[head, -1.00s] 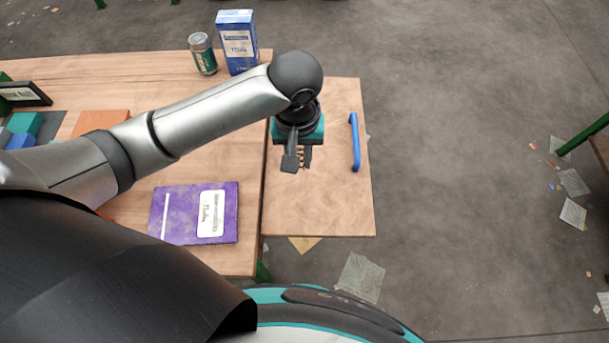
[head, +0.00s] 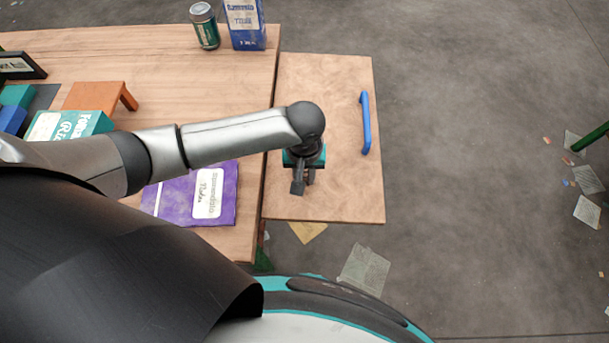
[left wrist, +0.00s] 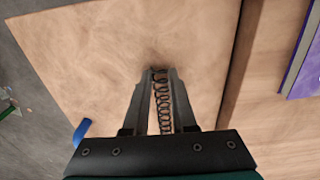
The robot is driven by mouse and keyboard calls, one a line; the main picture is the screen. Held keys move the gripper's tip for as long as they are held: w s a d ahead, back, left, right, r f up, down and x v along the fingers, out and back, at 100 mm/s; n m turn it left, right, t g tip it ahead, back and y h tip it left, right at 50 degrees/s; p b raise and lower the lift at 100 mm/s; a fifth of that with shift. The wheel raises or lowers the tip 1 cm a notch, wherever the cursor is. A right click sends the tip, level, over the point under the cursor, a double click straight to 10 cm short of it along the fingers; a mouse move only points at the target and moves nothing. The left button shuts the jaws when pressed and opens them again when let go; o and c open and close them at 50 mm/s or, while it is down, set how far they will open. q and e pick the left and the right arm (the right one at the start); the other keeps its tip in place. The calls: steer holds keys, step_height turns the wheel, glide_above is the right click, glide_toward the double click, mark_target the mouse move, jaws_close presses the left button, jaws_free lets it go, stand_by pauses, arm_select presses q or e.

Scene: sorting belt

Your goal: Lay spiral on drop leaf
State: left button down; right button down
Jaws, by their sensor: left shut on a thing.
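The spiral (left wrist: 162,100) is a thin dark wire coil, seen lengthwise between the fingers in the left wrist view. My left gripper (head: 304,188) is shut on it and points down over the drop leaf (head: 330,85). It also shows in the left wrist view (left wrist: 161,88). The drop leaf is a level wooden panel at the table's right side with a blue handle (head: 366,123). A soft dark shadow lies on the leaf by the fingertips. Whether the spiral touches the leaf I cannot tell. My right gripper is not in view.
The table (head: 150,60) holds a purple notebook (head: 185,205), a green can (head: 205,27), a blue box (head: 245,22), an orange block-like stand (head: 95,97) and a teal box (head: 60,127). A gap separates table and leaf. Most of the leaf is bare. Papers litter the floor.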

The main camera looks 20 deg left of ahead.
arm_select(q)
steer(key=shift+f, duration=0.1)
steer(key=c, duration=0.7)
jaws_free()
step_height(320, 180, up, 12)
steer(key=p, duration=0.4)
steer(key=shift+s, duration=0.15)
